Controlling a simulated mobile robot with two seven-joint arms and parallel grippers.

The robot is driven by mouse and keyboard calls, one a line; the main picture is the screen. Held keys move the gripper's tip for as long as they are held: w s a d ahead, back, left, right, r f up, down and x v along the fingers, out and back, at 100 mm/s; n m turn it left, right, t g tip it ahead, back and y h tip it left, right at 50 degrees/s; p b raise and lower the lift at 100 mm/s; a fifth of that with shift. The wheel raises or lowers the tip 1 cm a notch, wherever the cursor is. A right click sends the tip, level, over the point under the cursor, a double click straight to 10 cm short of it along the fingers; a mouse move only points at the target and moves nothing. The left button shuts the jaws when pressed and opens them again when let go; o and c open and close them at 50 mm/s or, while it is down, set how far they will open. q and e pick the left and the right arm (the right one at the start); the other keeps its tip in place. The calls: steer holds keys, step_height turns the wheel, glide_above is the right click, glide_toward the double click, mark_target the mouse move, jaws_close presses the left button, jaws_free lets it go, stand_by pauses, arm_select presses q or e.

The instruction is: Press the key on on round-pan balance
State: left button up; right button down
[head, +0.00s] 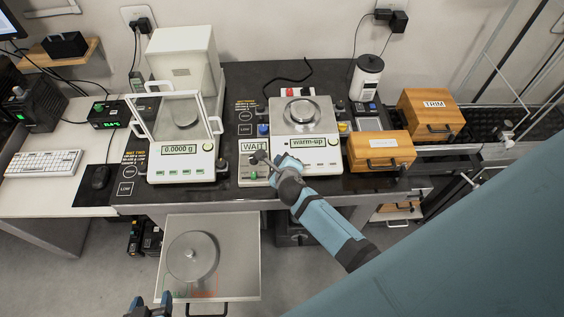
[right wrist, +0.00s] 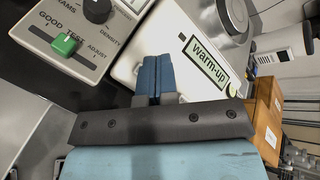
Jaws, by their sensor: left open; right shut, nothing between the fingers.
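The round-pan balance (head: 326,128) stands on the dark table at centre right, with a round metal pan (head: 302,112) on top. Its display (head: 307,142) reads "warm-up", and this display also shows large in the right wrist view (right wrist: 208,60). My right gripper (head: 287,160) is shut and empty, close to the balance's front-left corner. In the right wrist view its blue fingers (right wrist: 156,75) lie over the front panel below the display, hiding part of it. I cannot tell whether they touch. My left gripper (head: 150,305) is open and empty at the bottom edge.
A box with a "WAIT" display (head: 253,146) and a green switch (right wrist: 65,44) stands left of the round-pan balance. Further left is a balance with a glass shield, reading 0.0000 g (head: 180,149). Wooden boxes (head: 381,150) stand right. An open drawer (head: 240,245) holds a round lid (head: 192,257).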

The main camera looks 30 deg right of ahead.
arm_select(q)
steer(key=shift+r, duration=0.4)
arm_select(e)
steer(key=r, duration=0.2)
steer(key=shift+s+a+r, duration=0.15)
steer(key=shift+s+r, duration=0.2)
steer(key=shift+s, duration=0.05)
steer(key=s+a+r+n+t+y, duration=0.25)
steer(key=s+n, duration=0.25)
steer(key=n, duration=0.4)
steer(key=s+a+r+n+t+y, duration=0.2)
steer(key=s+n+y, duration=0.15)
steer(key=n, duration=0.55)
arm_select(q)
steer(key=shift+s+a+f+n, duration=0.15)
steer(key=shift+a+f+n, duration=0.2)
steer(key=shift+f, duration=0.4)
arm_select(e)
steer(key=s+f+n+g, duration=0.2)
steer(key=s+n, duration=0.4)
steer(key=n, duration=0.1)
steer(key=s+f+n+g, duration=0.3)
steer(key=s+n, duration=0.3)
steer(key=n, duration=0.1)
steer(key=shift+a+f+g, duration=0.2)
steer(key=shift+f+g, duration=0.15)
